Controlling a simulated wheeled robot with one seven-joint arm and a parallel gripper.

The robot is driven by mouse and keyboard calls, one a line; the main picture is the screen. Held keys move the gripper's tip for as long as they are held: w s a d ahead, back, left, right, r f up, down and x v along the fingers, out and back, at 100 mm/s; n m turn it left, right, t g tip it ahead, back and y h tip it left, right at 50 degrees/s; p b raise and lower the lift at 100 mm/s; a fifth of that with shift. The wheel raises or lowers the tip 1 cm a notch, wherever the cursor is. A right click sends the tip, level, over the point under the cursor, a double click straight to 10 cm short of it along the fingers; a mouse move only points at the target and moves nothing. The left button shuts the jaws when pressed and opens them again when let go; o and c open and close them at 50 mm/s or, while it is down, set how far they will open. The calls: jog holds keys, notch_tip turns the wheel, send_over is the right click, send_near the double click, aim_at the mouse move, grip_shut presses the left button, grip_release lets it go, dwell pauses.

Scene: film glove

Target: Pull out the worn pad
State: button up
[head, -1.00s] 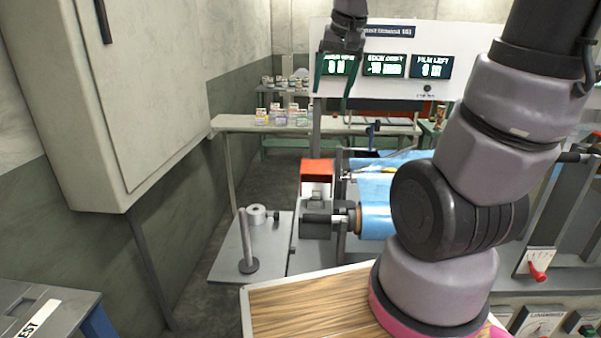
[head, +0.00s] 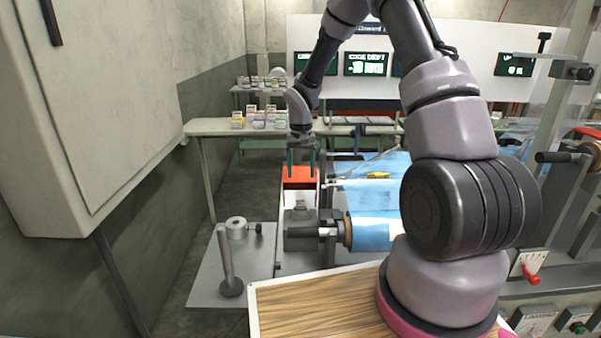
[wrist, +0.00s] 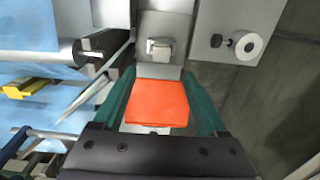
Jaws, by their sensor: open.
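In the wrist view the orange pad (wrist: 157,103) lies between the two green fingers. My gripper (head: 301,168) is open and points down over the pad. In the wrist view my gripper (wrist: 160,92) has one finger on each side of the pad, with a narrow gap visible at least on the left. I cannot tell how far down the fingers reach beside it.
A grey plate (head: 205,290) with an upright post (head: 228,262) and a small white roll (head: 236,227) lies left of the block. A yellow-handled tool (wrist: 25,88) rests on the blue film. A wooden board (head: 320,305) is in front. A cabinet (head: 90,110) hangs at left.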

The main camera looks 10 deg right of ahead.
aim_at(300, 197)
notch_tip(300, 197, down, 12)
jog(key=shift+a+r, duration=0.15)
jog(key=shift+r, duration=0.05)
dwell(0.4)
grip_shut()
